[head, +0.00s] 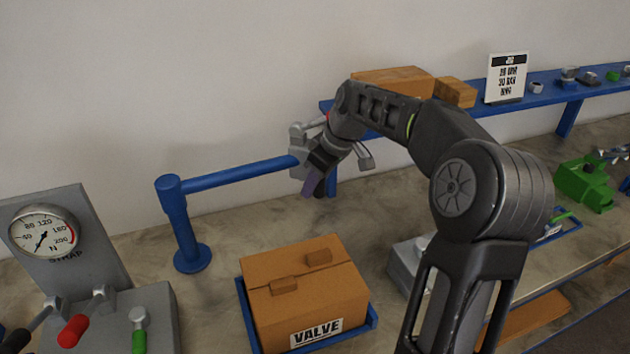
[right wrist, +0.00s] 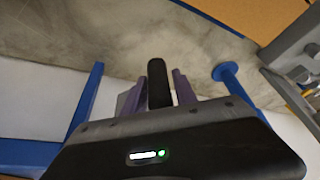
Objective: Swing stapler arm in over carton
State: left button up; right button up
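The brown carton (head: 305,280) marked VALVE sits in a blue tray (head: 373,318) on the bench. The stapler arm is a blue bar (head: 240,173) on a blue post (head: 186,225), reaching right and back, behind the carton rather than over it. Its grey stapler head (head: 300,140) is partly hidden by my right gripper (head: 315,185). In the right wrist view, a black handle (right wrist: 158,82) stands between the purple fingers of my right gripper (right wrist: 157,90), which sit close on both sides and look shut on it. My left gripper is not in view.
A grey strap machine (head: 85,240) with a dial and coloured levers stands at the left. A blue shelf (head: 545,92) with brown boxes runs along the back right. A green tool (head: 585,183) sits at the far right. The space above the carton is clear.

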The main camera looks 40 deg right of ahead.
jog(key=shift+c, duration=0.2)
grip_shut()
dwell(1.3)
